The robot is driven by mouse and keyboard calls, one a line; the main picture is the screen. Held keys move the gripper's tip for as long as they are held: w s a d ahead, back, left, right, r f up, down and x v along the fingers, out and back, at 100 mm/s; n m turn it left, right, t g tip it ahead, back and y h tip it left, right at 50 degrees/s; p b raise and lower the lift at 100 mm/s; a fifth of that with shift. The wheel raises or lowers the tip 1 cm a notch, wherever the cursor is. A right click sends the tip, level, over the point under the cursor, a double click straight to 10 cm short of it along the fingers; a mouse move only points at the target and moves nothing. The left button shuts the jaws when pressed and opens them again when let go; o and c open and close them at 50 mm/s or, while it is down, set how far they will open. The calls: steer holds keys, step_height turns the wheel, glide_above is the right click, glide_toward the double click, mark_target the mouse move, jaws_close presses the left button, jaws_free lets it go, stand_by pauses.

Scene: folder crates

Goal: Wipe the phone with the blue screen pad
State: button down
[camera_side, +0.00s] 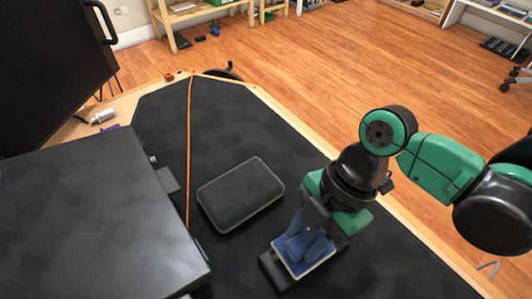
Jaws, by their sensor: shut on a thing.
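My gripper (307,240) points down near the front of the black table and is shut on the blue screen pad (293,268). The pad is a blue square with a pale edge, partly hidden by the bluish fingers. A small black slab (268,274) sticks out past the pad's left side and looks like the phone. The pad appears to lie over it; I cannot tell whether they touch. Most of the slab is hidden under the pad and gripper.
A dark grey rounded block (240,193) lies left of and behind my gripper. An orange cord (189,140) runs along the black table top (290,140). A large dark box (95,215) fills the left. A small metal cylinder (103,116) lies at the table's far left.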

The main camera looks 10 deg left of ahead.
steer(key=shift+f, duration=0.6)
stand_by(1.2)
steer(key=shift+w, duration=0.1)
stand_by(0.4)
steer(key=shift+w+d, duration=0.65)
steer(key=shift+d, duration=0.2)
steer(key=shift+w+d, duration=0.35)
steer(key=shift+s+a, duration=1.5)
steer(key=shift+a, duration=0.2)
